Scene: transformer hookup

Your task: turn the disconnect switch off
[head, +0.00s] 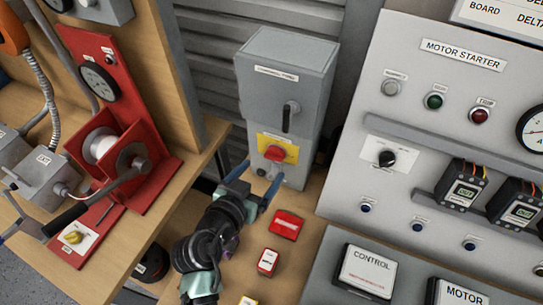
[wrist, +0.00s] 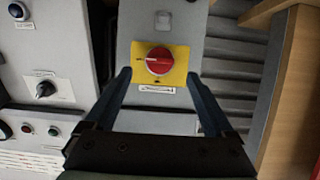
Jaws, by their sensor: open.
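The disconnect switch is a red rotary knob (head: 274,153) on a yellow plate (head: 290,145), low on a grey box (head: 284,70) in the head view. In the wrist view the red knob (wrist: 158,61) sits on its yellow plate (wrist: 178,76), upper middle, with a pale bar across it pointing left. My gripper (head: 253,182) is open in front of the knob and a little below it. In the wrist view its two blue fingers (wrist: 160,75) stand apart on either side of the yellow plate. Nothing is between them, and contact with the knob does not show.
A black lever handle (head: 287,118) is above the knob on the same box. Red and yellow tags (head: 286,225) lie on the wooden bench below. The motor starter panel (head: 462,55) stands to the right. A red winch stand (head: 145,150) is to the left.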

